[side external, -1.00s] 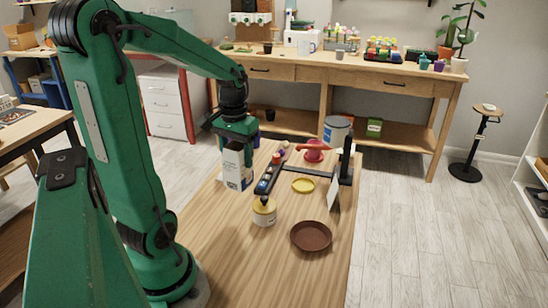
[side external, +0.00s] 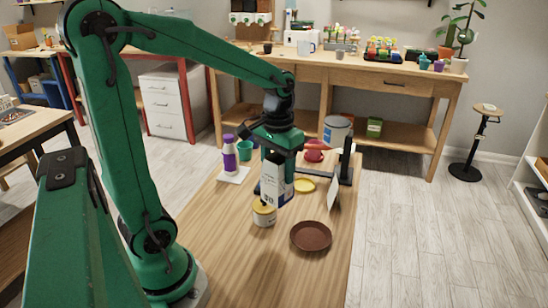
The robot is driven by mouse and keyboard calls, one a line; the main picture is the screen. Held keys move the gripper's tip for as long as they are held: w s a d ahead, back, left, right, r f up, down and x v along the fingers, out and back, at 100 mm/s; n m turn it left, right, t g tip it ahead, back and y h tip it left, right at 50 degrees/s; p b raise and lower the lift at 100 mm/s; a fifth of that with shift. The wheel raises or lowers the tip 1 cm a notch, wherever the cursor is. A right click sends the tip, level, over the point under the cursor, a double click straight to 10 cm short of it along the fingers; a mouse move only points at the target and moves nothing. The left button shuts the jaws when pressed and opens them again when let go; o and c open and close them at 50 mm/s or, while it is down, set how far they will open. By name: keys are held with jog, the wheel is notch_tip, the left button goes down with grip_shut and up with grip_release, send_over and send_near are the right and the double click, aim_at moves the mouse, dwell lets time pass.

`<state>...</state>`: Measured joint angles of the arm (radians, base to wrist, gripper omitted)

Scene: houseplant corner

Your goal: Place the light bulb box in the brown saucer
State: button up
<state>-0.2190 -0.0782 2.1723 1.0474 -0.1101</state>
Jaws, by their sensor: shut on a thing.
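My gripper (side external: 276,146) points down over the middle of the table and is shut on the light bulb box (side external: 270,183), a white upright carton with a dark blue side. The box is held above the table, behind and left of the brown saucer. The brown saucer (side external: 311,237) lies near the right edge of the table and looks empty. My gripper covers the top of the box.
A cream tin with a yellow lid (side external: 264,213) stands just in front of the box. A yellow dish (side external: 304,185), a red watering can (side external: 315,152) and a white upright card (side external: 334,194) are close by. A purple-and-white bottle (side external: 229,157) and teal pot (side external: 245,150) stand at back left.

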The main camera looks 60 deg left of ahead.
jog(key=d+m, duration=0.4)
jog(key=d, duration=1.3)
jog(key=w+a+f, duration=0.6)
jog(key=a, duration=0.4)
jog(key=shift+w+a, duration=0.15)
jog(key=shift+w, duration=0.05)
jog(key=shift+f, duration=0.1)
jog(key=shift+f, duration=1.95)
jog(key=shift+f, duration=0.4)
jog(key=o, duration=1.2)
jog(key=shift+r, duration=0.1)
